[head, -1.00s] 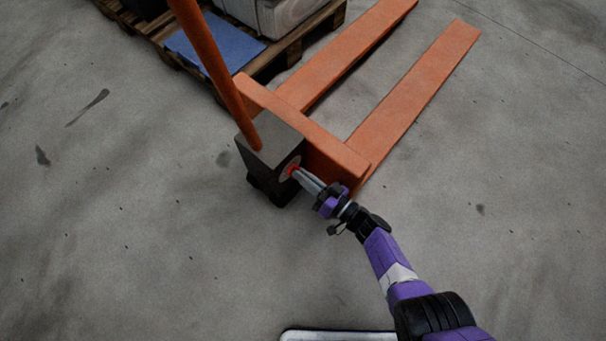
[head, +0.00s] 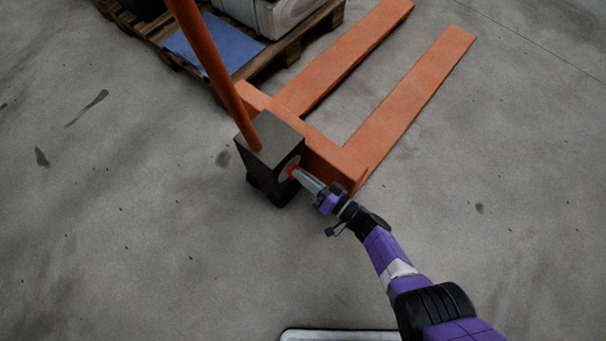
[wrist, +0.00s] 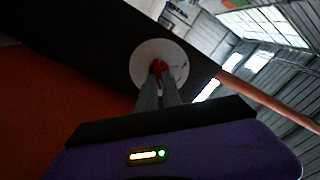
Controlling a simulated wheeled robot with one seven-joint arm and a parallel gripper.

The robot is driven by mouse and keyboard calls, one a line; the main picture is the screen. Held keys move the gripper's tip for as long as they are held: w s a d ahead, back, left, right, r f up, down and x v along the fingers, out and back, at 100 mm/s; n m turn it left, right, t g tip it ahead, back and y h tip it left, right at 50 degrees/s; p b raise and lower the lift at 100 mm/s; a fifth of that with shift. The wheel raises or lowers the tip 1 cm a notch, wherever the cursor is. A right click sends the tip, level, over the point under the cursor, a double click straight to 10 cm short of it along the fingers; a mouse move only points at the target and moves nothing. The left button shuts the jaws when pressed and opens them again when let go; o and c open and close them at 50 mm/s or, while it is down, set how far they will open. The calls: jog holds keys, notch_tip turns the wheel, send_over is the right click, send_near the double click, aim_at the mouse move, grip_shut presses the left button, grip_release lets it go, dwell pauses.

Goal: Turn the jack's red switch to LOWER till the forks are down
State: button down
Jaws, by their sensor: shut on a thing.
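The pallet jack has a dark grey body (head: 270,150), an orange handle (head: 205,60) and two orange forks (head: 415,95) pointing up and right. Its red switch (head: 290,171) sits on a pale round dial on the body's right side. In the wrist view the red switch (wrist: 158,66) shows at the middle of the white dial (wrist: 179,62). My gripper (head: 297,173) is shut on the switch, and its fingertips hide part of it. The dial's markings are too small to read. The forks look close to the floor; whether they touch it I cannot tell.
A wooden pallet (head: 293,50) with a blue sheet (head: 215,42) and a pale load stands behind the jack, at upper left. A white-edged flat thing (head: 340,335) shows at the bottom edge. The concrete floor left and right of the jack is clear.

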jog(key=c, duration=1.5)
grip_release()
jog(key=shift+p+v, duration=1.25)
jog(key=shift+v, duration=2.7)
jog(key=shift+f, duration=0.1)
